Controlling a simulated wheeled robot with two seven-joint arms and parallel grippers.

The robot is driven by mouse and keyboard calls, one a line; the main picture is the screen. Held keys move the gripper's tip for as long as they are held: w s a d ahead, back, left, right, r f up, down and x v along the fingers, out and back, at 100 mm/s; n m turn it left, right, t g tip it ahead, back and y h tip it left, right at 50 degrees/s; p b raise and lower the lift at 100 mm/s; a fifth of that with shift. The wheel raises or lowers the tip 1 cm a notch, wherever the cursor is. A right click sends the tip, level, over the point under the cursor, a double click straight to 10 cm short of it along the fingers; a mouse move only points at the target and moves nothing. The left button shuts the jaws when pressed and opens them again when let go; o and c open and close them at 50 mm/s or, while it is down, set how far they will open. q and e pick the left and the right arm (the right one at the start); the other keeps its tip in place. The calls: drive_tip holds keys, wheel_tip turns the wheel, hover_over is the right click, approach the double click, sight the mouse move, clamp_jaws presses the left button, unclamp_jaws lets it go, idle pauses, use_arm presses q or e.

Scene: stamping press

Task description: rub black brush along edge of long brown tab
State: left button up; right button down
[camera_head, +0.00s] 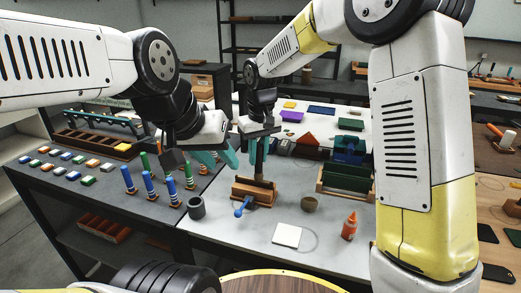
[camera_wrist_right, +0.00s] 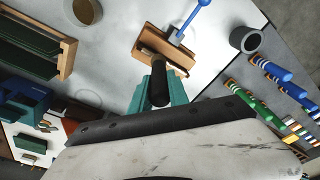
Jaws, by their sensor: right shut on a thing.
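My right gripper (camera_head: 245,153) is above the small wooden vise (camera_head: 264,194) with a blue handle. In the right wrist view its teal fingers (camera_wrist_right: 160,88) are shut on a dark, round-ended handle, which looks like the black brush (camera_wrist_right: 159,84).
Upright blue and green handled tools (camera_head: 149,186) are at left. A wooden rack (camera_head: 346,180) is at right.

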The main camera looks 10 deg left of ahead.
drive_tip(key=shift+d, duration=0.1)
drive_tip(key=shift+s+d, duration=0.15)
drive_tip(key=shift+d, duration=0.6)
drive_tip(key=shift+s+d, duration=0.15)
drive_tip(key=shift+d, duration=0.55)
drive_tip(key=shift+r, duration=2.55)
